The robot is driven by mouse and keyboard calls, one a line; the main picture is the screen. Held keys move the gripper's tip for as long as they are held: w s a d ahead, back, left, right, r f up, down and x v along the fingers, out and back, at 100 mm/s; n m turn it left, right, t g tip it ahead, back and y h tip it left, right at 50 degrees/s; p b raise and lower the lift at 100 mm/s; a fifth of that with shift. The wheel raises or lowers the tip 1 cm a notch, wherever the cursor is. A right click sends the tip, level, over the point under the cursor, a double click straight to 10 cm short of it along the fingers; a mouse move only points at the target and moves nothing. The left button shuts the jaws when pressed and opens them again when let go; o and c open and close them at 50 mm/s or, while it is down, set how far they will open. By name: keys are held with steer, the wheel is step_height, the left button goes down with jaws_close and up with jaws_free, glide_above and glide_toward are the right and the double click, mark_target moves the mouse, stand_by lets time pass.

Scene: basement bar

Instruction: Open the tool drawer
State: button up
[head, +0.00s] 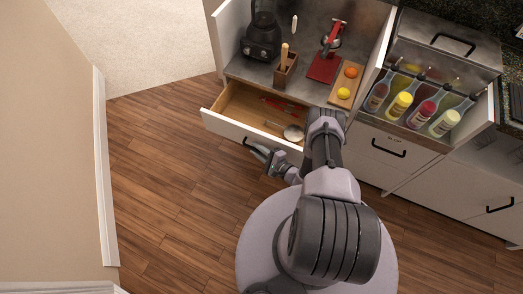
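The tool drawer (228,130) has a white front and a wooden inside, and it stands pulled out below the counter at the left. In it lie red-handled tools (276,106) and a round metal strainer (293,132). Its right end is partly hidden by my arm. A dark handle (250,143) sits on the drawer front. My gripper (262,155) is just in front of the drawer, close to the handle's right end. I cannot tell whether it touches the handle or whether its fingers are shut.
The metal counter (240,69) above holds a dark blender (262,40), a wooden utensil holder (285,75), a red juicer (328,55) and a board (354,73) with fruit. A bottle well (413,122) is at the right. Wood floor (170,190) is clear at the left.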

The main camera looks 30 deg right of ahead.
steer(key=p+v, duration=0.5)
steer(key=v, duration=1.2)
steer(key=shift+s, duration=0.15)
steer(key=shift+d+r, duration=0.1)
